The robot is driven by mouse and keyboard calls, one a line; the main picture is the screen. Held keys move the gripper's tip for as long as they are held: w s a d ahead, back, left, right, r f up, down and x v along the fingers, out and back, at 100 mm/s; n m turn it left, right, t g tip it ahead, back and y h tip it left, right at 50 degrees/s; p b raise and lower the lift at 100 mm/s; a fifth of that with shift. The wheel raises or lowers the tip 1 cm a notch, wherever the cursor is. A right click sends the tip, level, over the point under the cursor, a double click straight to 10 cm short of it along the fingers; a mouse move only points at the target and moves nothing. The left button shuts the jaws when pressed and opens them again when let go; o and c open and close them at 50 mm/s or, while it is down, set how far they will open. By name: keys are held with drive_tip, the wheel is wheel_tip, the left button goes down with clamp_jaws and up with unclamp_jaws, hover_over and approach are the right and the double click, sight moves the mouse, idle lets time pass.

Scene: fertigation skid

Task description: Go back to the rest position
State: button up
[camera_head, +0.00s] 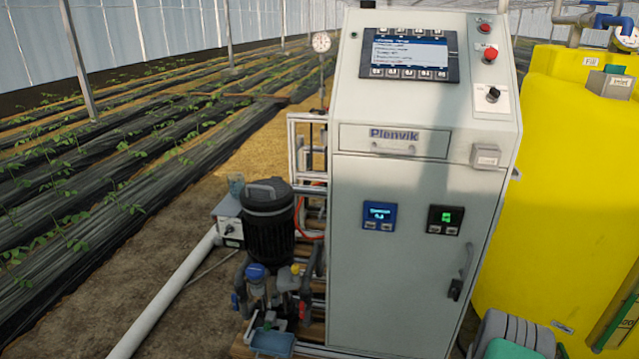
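My gripper does not show in this view. The grey control cabinet (385,270) stands upright in the middle, marked "Plenvik". Its sloped top carries a screen panel (409,54) with lit text and rows of buttons. To the right of the screen are a red mushroom button (490,54) and a black rotary knob (493,94). The cabinet door has a blue-lit display (380,216), a green-lit display (444,219) and a dark handle (456,287). The door looks closed.
A black pump (268,225) with pipes stands left of the cabinet, with a small blue tray (271,343) below. A white pipe (165,292) runs along the soil. A large yellow tank (565,190) stands close on the right. Grey and green rounded shapes fill the lower right corner.

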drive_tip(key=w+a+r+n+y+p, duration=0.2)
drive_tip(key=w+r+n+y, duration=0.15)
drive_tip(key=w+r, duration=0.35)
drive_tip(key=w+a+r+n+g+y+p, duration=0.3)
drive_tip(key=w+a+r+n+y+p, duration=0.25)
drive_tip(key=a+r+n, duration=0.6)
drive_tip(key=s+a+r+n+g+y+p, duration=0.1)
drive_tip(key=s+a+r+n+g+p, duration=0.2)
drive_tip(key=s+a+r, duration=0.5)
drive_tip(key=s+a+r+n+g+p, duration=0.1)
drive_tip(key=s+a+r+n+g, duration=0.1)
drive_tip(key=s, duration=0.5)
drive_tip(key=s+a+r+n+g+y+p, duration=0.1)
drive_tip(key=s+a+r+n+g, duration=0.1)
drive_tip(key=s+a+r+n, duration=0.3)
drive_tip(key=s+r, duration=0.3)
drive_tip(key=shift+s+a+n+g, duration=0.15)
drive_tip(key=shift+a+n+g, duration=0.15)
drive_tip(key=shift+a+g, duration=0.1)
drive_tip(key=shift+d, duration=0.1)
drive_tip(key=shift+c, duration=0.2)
